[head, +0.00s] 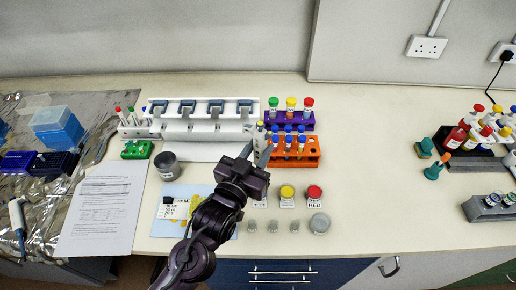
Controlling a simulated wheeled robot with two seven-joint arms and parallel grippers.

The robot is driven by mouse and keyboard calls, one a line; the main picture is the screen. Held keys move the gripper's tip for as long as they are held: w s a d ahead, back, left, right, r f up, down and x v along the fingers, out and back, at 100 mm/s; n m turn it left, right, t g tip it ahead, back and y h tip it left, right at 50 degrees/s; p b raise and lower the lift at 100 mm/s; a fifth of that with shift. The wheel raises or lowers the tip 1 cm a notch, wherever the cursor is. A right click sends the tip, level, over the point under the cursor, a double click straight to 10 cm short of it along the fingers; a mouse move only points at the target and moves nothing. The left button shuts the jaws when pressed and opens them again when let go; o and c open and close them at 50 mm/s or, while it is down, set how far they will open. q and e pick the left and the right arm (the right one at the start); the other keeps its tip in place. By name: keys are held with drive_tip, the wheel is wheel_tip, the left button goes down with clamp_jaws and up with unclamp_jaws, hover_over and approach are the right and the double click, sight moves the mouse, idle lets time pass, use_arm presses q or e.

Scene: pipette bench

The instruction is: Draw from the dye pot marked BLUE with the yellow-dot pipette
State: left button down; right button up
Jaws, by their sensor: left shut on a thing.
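My left gripper (256,162) is shut on a grey pipette (261,143) with a yellow dot at its top. It holds the pipette roughly upright, in front of the white pipette rack (190,130) and beside the orange tube rack. The pipette's lower end is hidden by the gripper. The BLUE label (259,204) shows just right of my left wrist; the pot behind it is mostly or fully hidden by the gripper. My right gripper is out of view.
Orange (312,153) and purple (309,126) tube racks stand close to the right of the gripper. Several small clear cups (320,223) line the front edge. A dark grey cup (167,165) and a paper sheet (103,212) are at left. The bench between the pots and the right-hand racks is clear.

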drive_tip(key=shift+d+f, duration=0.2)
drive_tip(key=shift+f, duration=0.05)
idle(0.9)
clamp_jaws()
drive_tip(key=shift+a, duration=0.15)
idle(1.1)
